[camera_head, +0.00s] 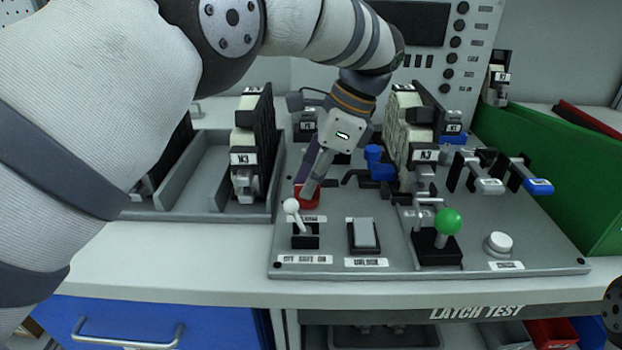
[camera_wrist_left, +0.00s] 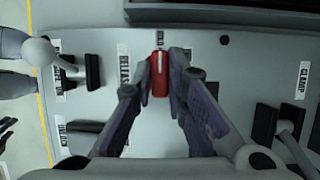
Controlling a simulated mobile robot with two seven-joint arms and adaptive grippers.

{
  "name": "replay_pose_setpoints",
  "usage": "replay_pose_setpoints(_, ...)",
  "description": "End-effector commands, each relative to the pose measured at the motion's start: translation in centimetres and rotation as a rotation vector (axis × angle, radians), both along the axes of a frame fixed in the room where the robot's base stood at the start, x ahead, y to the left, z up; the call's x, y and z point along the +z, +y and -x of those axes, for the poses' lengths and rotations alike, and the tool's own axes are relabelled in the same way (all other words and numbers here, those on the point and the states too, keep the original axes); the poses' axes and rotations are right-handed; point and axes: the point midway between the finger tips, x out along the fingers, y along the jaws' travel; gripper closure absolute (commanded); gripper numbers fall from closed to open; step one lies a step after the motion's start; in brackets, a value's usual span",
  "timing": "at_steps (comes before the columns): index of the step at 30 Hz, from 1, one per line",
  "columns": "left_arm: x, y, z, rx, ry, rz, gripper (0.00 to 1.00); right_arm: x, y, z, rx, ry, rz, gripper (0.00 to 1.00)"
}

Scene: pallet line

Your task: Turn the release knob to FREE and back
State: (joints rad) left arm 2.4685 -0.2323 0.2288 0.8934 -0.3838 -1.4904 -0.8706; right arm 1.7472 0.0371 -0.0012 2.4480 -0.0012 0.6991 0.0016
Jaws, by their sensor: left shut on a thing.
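The red release knob (camera_head: 307,197) sits on the grey test panel (camera_head: 350,258), behind the white-ball lever. My left gripper (camera_head: 312,186) reaches down from above with its fingers on the knob. In the left wrist view the red knob (camera_wrist_left: 158,76) lies between the fingertips of my left gripper (camera_wrist_left: 167,70), which is shut on it. A white line on the knob points to the top of that view, toward a small label (camera_wrist_left: 161,27) too small to read surely. A longer label (camera_wrist_left: 124,65) stands beside the knob. My right gripper is not in view.
Close to the knob are the white-ball lever (camera_head: 292,206) and a grey rocker switch (camera_head: 364,234). A green-ball lever (camera_head: 447,222) and a white button (camera_head: 499,243) are farther right. Latch units (camera_head: 408,130) stand behind. A green bin (camera_head: 560,180) bounds the right side.

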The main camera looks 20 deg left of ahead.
Motion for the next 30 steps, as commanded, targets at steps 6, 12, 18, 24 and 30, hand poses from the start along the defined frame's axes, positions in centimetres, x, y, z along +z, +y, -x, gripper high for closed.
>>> replay_pose_setpoints(6,-0.1,0.0,0.1,0.002,0.003,0.0,0.78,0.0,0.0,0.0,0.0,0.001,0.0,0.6)
replay_pose_setpoints(12,-0.1,0.0,0.0,0.001,0.002,0.001,0.67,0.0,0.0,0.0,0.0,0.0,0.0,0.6)
replay_pose_setpoints(18,0.4,-0.2,-0.1,0.0,0.0,0.0,0.67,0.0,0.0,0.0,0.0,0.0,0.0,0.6)
replay_pose_setpoints(24,4.1,-1.8,-0.6,-0.001,-0.003,0.001,0.67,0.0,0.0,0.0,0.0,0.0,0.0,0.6)
replay_pose_setpoints(30,6.2,-2.6,-0.8,-0.001,0.001,0.0,0.67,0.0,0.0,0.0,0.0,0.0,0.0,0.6)
